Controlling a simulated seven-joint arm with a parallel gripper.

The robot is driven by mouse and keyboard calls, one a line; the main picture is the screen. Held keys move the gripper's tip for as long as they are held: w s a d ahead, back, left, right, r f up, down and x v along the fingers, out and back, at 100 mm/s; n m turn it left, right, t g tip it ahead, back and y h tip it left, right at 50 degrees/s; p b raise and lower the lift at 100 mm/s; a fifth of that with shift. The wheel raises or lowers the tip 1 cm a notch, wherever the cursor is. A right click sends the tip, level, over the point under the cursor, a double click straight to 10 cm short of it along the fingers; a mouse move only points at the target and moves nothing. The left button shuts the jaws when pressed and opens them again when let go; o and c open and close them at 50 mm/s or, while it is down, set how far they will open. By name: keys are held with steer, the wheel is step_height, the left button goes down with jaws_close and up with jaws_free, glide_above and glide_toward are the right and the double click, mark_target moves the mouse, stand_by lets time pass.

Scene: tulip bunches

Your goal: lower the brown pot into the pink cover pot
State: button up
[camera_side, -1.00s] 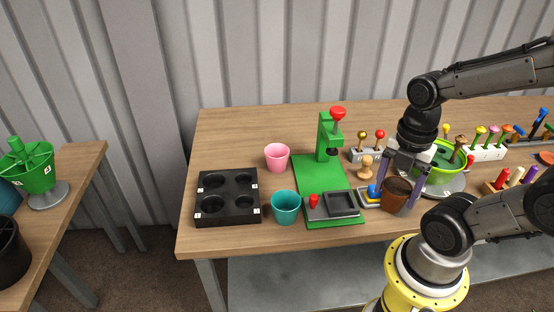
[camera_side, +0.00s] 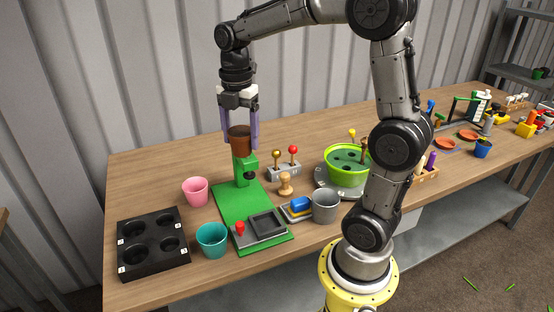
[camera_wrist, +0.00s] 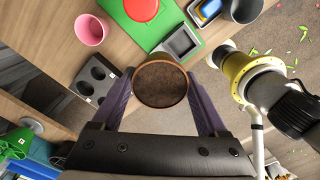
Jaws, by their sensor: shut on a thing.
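The brown pot (camera_side: 240,141) is held upright between the purple fingers of my gripper (camera_side: 241,128), high above the table near the green press. In the wrist view the brown pot (camera_wrist: 160,84) shows from above, filled with dark soil, with a finger on each side. The pink cover pot (camera_side: 195,191) stands upright on the table, left of and below my gripper. Its open top shows in the wrist view (camera_wrist: 91,30) at the upper left, and it looks empty. The held pot is well apart from it.
A green press (camera_side: 243,200) stands right of the pink pot. A teal pot (camera_side: 212,240) and a black tray with round holes (camera_side: 152,247) are in front. A grey pot (camera_side: 326,205) and a lime-green bowl (camera_side: 347,166) stand further right. Table left of the pink pot is clear.

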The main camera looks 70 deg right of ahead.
steer(key=w+d+f, duration=0.2)
steer(key=w+f, duration=0.1)
steer(key=w, duration=0.9)
glide_above(197, 193)
steer(key=w+d, duration=0.3)
step_height(197, 193, down, 9)
steer(key=shift+s+a, duration=0.25)
steer(key=shift+f, duration=2.25)
steer(key=shift+f, duration=1.25)
steer(key=shift+r, duration=0.2)
